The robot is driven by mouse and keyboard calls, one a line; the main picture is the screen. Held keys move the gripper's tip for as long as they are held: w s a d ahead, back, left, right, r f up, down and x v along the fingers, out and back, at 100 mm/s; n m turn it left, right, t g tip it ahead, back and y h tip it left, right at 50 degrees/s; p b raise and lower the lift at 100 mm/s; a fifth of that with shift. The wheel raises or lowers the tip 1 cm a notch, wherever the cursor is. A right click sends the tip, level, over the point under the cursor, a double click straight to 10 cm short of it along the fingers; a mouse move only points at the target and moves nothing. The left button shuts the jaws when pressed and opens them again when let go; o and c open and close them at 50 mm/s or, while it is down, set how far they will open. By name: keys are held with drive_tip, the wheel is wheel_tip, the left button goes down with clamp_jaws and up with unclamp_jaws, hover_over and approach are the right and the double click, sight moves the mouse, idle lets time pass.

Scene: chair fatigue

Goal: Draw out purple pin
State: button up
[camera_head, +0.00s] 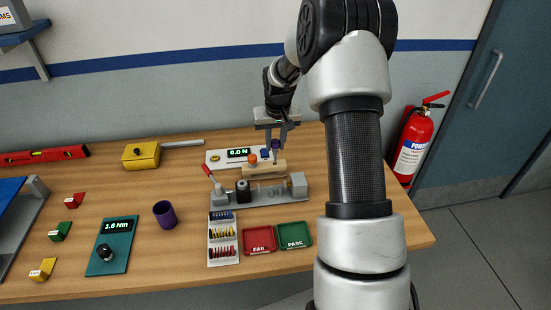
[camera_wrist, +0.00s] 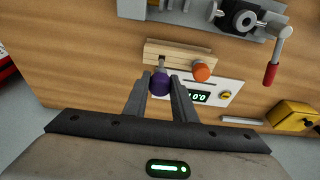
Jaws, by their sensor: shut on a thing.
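The purple pin (camera_wrist: 160,84) has a purple head and a thin grey shank. In the wrist view its head is between the two fingers of my gripper (camera_wrist: 159,80), which is shut on it. The shank reaches toward the wooden block (camera_wrist: 172,52); I cannot tell how deep it sits. In the head view my gripper (camera_head: 276,143) points down over the right part of the wooden block (camera_head: 263,169), with the purple pin (camera_head: 275,144) at its tips.
A white force gauge (camera_head: 222,158) lies behind the block. A grey test fixture (camera_head: 262,195) with a red-handled lever stands in front. Red (camera_head: 259,248) and green (camera_head: 294,245) trays, a pin rack (camera_head: 223,248) and a purple cup (camera_head: 164,214) are nearer.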

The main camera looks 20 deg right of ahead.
drive_tip(key=shift+r, duration=0.2)
drive_tip(key=shift+r+p, duration=1.1)
drive_tip(key=shift+r, duration=0.8)
